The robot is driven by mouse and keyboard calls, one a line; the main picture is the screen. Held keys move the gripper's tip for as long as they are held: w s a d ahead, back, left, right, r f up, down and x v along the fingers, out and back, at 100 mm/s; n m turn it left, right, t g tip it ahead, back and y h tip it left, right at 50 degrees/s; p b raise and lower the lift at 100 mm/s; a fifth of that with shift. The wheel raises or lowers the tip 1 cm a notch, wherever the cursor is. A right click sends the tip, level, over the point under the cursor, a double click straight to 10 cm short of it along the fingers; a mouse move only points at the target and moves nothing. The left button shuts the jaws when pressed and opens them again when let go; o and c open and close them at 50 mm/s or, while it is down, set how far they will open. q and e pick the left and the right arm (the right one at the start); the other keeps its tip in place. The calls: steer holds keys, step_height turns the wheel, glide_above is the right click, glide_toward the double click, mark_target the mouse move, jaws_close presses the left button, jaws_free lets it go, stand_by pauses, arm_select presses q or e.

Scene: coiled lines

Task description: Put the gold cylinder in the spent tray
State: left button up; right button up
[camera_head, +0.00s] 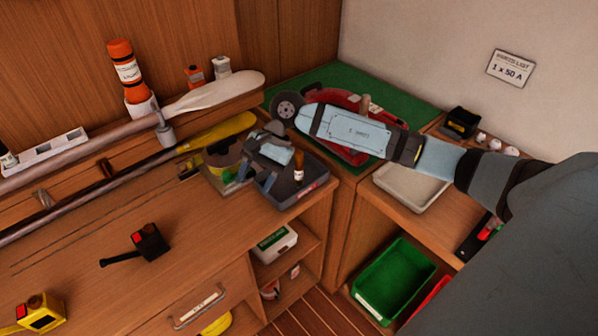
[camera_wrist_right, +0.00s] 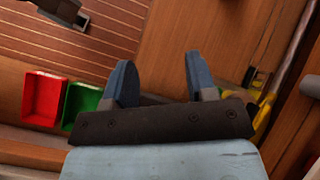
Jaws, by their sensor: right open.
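I cannot pick out the gold cylinder for certain. A squat olive-gold round thing (camera_head: 221,156) sits on the counter, partly hidden by my right gripper (camera_head: 255,172). A small brown cylinder (camera_head: 298,160) with a pale band stands at a dark grey tray (camera_head: 280,199) with a red label. The label is too small to read, so I cannot tell whether this is the spent tray. My right gripper hangs over the counter beside that tray. In the right wrist view its two blue fingers (camera_wrist_right: 157,80) are apart, with nothing seen between them. My left gripper does not show.
A shallow pale tray (camera_head: 405,192) is empty on the right bench. A green bin (camera_head: 394,278) stands below, beside a red one (camera_wrist_right: 42,99). A black device (camera_head: 150,243) lies on the counter. Long poles and a white paddle (camera_head: 215,92) line the back wall.

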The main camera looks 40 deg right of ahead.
steer(key=s+a+m+t+y, duration=0.3)
steer(key=s+a+m+y, duration=0.3)
steer(key=a+m+y, duration=0.7)
steer(key=s+d+f+n+t+h, duration=0.4)
steer(key=s+f+n+h, duration=0.3)
steer(key=f+n, duration=0.4)
steer(key=s+d+f+n+t+h, duration=0.5)
steer(key=f+n+h, duration=0.5)
steer(key=n, duration=0.5)
step_height(320, 180, down, 2)
steer(key=shift+s+d+h, duration=0.3)
steer(key=shift+s, duration=0.9)
